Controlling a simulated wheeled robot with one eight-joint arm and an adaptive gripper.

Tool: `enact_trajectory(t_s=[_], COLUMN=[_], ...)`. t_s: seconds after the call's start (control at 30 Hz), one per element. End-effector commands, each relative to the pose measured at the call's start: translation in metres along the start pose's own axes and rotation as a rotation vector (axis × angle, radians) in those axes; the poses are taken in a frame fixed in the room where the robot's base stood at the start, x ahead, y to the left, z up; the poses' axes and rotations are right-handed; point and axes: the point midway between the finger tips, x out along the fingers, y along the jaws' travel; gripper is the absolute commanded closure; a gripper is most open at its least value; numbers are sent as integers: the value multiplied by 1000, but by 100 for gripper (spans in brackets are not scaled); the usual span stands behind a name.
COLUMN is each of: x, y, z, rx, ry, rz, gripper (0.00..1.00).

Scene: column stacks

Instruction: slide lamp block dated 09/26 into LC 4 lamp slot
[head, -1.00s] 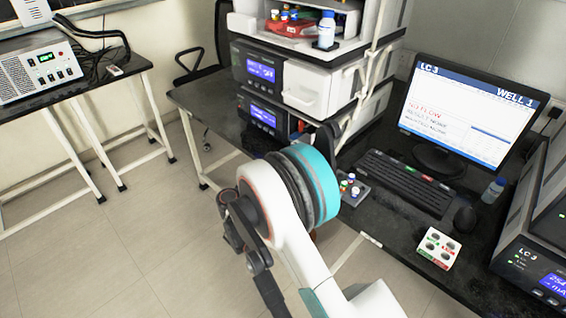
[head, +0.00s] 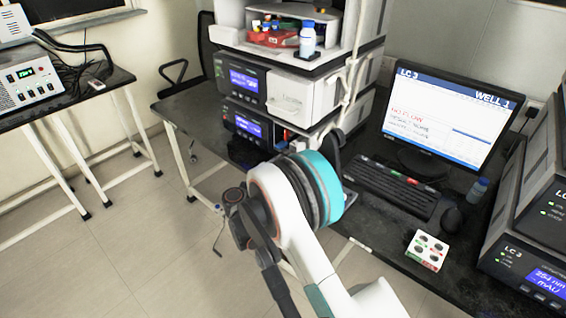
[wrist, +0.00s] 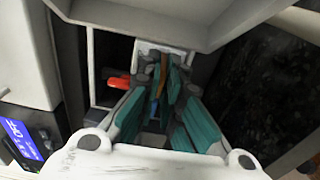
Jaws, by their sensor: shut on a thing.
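My gripper (wrist: 166,78) shows in the wrist view with its teal fingers close together. It is shut on a narrow thing of which only an orange-brown and bluish sliver shows between the fingers. I take it for the lamp block; no date is readable. A pale frame or block lies just beyond the fingertips. A red-orange part (wrist: 121,82) sits left of the fingers in a dark recess. In the head view my arm hides the gripper. The stack's lower module (head: 246,123) is beside it, with a small red part (head: 285,136) at its right. No LC 4 label is readable.
A pale housing overhangs the fingers in the wrist view, with a module display (wrist: 22,137) at left. In the head view a monitor (head: 450,115) marked LC 3, keyboard (head: 392,188) and white button box (head: 427,250) are on the right. Floor is clear at left.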

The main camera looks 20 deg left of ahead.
Motion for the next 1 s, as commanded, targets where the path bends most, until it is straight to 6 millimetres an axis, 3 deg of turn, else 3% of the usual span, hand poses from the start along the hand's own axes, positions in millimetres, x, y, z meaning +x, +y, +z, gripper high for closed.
enact_trajectory(t_s=[0.5,0.93,1.0], x=[27,26,26], y=[0,-4,-4], z=[-1,-2,-2], rx=[0,1,1], ry=[7,9,9], rz=[1,0,-1], gripper=[100,100,78])
